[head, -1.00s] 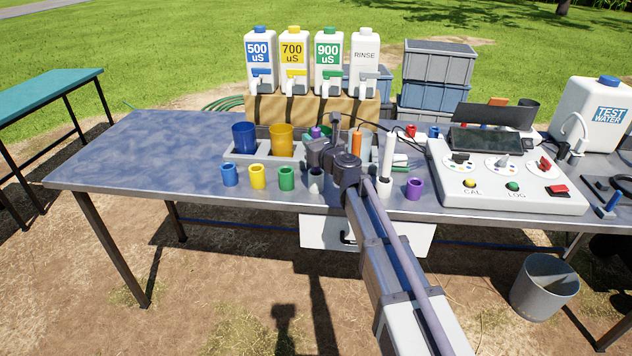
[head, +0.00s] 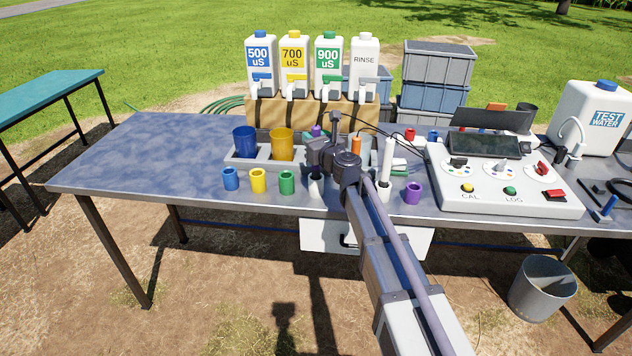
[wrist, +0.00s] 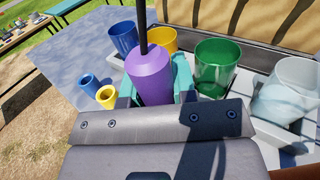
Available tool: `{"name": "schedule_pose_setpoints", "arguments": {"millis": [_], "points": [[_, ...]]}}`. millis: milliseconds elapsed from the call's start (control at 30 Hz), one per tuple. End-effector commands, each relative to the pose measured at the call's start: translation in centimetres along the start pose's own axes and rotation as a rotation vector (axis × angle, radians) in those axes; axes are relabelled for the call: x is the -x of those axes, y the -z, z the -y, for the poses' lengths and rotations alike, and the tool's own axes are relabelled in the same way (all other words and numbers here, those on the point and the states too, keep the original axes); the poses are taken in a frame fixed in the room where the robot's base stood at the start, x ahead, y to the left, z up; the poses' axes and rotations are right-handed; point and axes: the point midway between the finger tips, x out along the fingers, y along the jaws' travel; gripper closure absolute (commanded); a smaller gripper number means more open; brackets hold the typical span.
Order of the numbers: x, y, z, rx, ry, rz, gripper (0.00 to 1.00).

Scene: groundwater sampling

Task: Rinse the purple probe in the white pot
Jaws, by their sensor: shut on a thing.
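The purple probe (wrist: 150,75) is upright between the teal fingers of my gripper (wrist: 158,82), with a dark stem rising from its top. In the head view, its purple top (head: 316,131) shows just behind my wrist. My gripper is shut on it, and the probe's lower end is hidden. A small white pot (head: 316,189) stands at the front of the table, right of the small green pot and partly covered by my arm. A pale translucent beaker (wrist: 288,88) stands in the tray at the right of the wrist view. I cannot tell whether the probe is inside any pot.
The tray (head: 240,163) holds blue (head: 244,141), yellow (head: 281,145) and green (wrist: 217,65) beakers. Small blue, yellow, green and purple (head: 413,193) pots stand in front. An orange probe (head: 356,146) and a white cylinder (head: 388,160) are close right of my wrist. The table's left is clear.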

Motion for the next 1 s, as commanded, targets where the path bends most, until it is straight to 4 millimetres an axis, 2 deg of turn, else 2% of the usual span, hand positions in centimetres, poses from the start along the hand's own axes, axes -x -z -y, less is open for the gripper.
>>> {"name": "schedule_pose_setpoints", "arguments": {"millis": [33,733,1000], "points": [[0.0,-0.9,0.0,0.000,0.000,0.000,1.00],[0.0,-6.3,0.0,0.000,0.000,0.000,1.00],[0.0,-6.6,0.0,0.000,0.000,0.000,1.00]]}}
